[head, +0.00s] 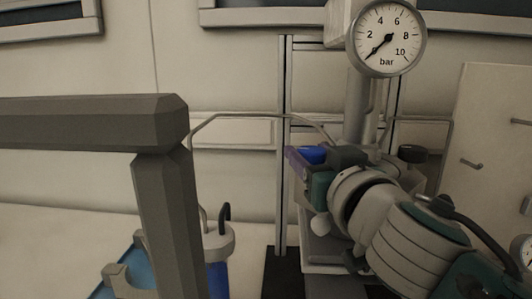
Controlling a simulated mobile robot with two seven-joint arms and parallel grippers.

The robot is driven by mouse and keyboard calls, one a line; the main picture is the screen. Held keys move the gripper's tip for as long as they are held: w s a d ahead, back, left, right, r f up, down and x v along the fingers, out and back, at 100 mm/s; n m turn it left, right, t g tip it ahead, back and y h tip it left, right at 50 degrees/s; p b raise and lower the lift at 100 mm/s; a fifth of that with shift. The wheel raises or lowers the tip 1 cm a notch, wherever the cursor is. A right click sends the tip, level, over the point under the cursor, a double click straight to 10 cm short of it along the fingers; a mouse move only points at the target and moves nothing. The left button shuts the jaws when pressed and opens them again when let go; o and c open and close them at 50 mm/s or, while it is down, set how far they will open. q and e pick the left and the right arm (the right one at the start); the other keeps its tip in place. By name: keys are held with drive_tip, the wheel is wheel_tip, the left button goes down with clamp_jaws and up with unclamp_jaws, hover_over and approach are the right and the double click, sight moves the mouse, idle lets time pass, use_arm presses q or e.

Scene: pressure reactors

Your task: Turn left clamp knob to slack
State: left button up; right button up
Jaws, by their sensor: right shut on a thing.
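My right gripper (310,163) reaches in from the lower right to the left side of the reactor head, below the pressure gauge (389,38). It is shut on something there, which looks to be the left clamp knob. The fingers and wrist hide most of the knob, so its turn angle cannot be seen. A second dark knob (412,154) shows to the right of the reactor's post (359,107), apart from the gripper. The gauge needle points to the low end of the scale. My left gripper is not in view.
A thin bent tube (250,115) runs to the reactor from the left. A white-capped blue vessel (217,242) and a blue tray (118,274) stand at lower left. An upright pale panel (485,130) is at the right. A thick grey bar blocks part of the left side.

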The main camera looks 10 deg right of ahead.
clamp_jaws()
drive_tip(key=shift+r+n+y+p, duration=0.1)
drive_tip(key=shift+n+y+p, duration=0.75)
drive_tip(key=shift+y, duration=0.65)
drive_tip(key=shift+n+g+y, duration=0.4)
drive_tip(key=shift+n+y, duration=0.35)
drive_tip(key=shift+y, duration=0.15)
drive_tip(key=o, duration=0.6)
unclamp_jaws()
drive_tip(key=shift+o, duration=0.2)
drive_tip(key=v, duration=1)
